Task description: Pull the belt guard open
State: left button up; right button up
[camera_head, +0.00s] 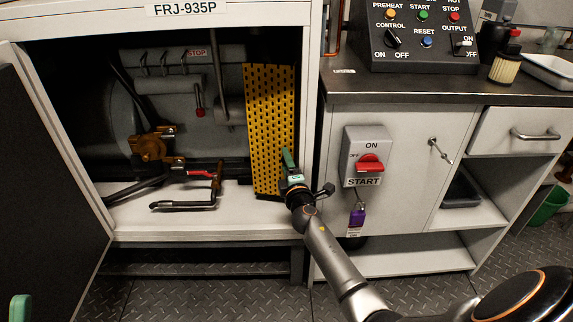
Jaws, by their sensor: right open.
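The belt guard, a yellow perforated panel (268,110), stands upright inside the open cabinet, at the right side of the opening. My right gripper (289,163) is open at the guard's lower right edge, with green fingertips. One finger overlaps the guard in the picture; I cannot tell whether it touches. Only a green tip of my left gripper (20,307) shows at the bottom left corner, far from the guard, and its opening is hidden.
The cabinet door (40,190) is swung open at the left. Inside are a brass-coloured valve (152,148), pipes and a bent black handle (184,205). At the right are a red rotary switch (369,164), a purple tag (357,216) and a control panel (425,45).

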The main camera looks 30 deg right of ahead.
grip_shut()
dwell(0.4)
dwell(0.9)
